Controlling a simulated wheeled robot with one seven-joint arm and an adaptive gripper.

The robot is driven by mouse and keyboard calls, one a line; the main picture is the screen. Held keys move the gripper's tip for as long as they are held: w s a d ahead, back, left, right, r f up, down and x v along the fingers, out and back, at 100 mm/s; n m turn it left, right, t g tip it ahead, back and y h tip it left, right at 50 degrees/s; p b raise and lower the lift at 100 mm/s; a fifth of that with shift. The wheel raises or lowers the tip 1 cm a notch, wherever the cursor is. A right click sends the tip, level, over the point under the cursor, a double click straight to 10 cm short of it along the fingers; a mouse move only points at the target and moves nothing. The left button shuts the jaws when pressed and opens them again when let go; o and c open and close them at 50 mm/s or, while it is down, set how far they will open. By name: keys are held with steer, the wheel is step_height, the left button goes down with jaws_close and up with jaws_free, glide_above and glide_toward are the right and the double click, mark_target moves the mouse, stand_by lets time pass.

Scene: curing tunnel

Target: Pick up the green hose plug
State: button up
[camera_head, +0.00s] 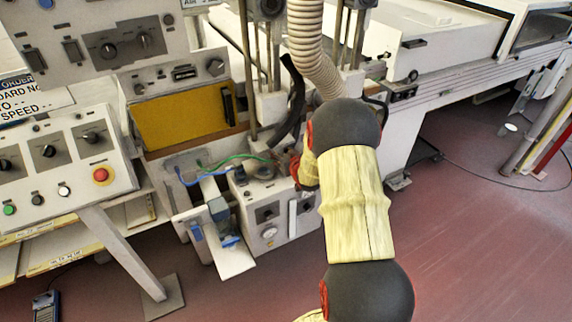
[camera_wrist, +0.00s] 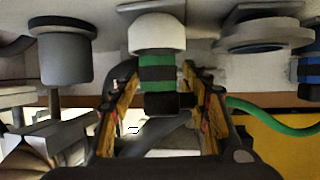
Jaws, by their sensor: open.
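In the wrist view, the green hose plug (camera_wrist: 158,72) has green and dark bands and a black end. It is seated against a round white fitting (camera_wrist: 157,34) at the top of the picture. My gripper (camera_wrist: 160,80) is open, with one finger on each side of the plug. A narrow gap seems to show beside it, but I cannot tell whether either finger touches it. In the head view, I cannot make out the plug, and my arm hides most of that spot.
In the wrist view, a grey cylinder (camera_wrist: 62,52) is at left, and a grey flanged fitting (camera_wrist: 262,34), a blue part (camera_wrist: 309,66) and a green hose (camera_wrist: 270,118) are at right. The head view shows a control panel (camera_head: 66,168), a corrugated hose (camera_head: 312,50) and open floor at right.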

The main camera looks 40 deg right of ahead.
steer(key=c, duration=0.3)
steer(key=c, duration=0.8)
jaws_close()
